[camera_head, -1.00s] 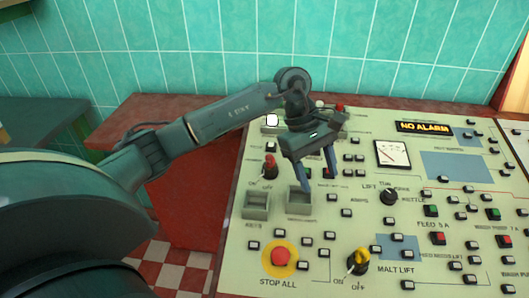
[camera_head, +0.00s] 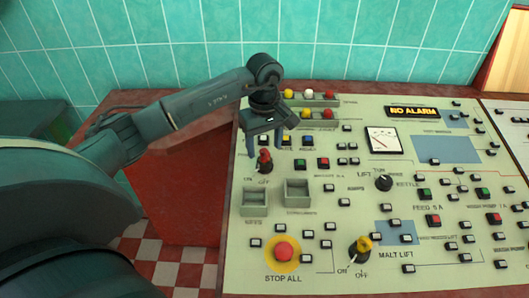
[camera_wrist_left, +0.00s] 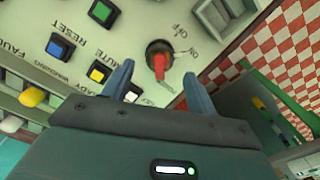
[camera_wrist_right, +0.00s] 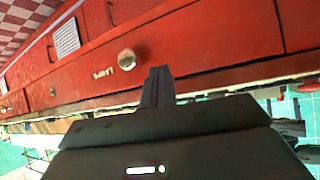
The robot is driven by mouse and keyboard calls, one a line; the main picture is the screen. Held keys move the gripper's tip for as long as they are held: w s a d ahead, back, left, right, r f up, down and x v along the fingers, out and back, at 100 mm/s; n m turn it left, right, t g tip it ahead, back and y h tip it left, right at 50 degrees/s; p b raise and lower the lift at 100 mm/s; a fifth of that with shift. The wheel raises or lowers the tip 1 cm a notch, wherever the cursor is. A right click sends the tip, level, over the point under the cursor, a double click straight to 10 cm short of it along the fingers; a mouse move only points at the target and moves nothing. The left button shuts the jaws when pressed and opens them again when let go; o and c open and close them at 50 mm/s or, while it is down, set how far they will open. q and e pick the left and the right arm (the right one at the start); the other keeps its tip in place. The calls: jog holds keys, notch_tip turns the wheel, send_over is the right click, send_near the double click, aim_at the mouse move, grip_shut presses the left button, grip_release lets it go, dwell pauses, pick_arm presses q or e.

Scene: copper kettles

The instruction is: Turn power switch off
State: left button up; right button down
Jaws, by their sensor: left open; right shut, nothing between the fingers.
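A rotary switch with a red handle (camera_head: 265,157), marked ON and OFF, sits at the left of the control panel (camera_head: 330,230). I cannot read a power label on it. In the left wrist view the red handle (camera_wrist_left: 160,65) shows on a dark round base, with ON and OFF lettering beside it. My left gripper (camera_head: 264,148) is open above this switch, its fingers on either side of the handle in the picture; contact is not visible. The left wrist view shows both fingers (camera_wrist_left: 158,72) apart with nothing held. My right gripper (camera_wrist_right: 158,72) is shut and empty, away from the switch.
A yellow-handled switch (camera_head: 361,246) and a red STOP ALL button (camera_head: 285,251) are nearer the front. Two grey square recesses (camera_head: 297,191) lie beside the red switch. Several coloured buttons (camera_head: 309,94) stand behind. A red cabinet front (camera_wrist_right: 190,50) faces my right gripper.

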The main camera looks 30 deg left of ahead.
pick_arm(q)
jog(key=shift+f, duration=2.05)
jog(key=shift+c, duration=0.4)
jog(key=c, duration=0.9)
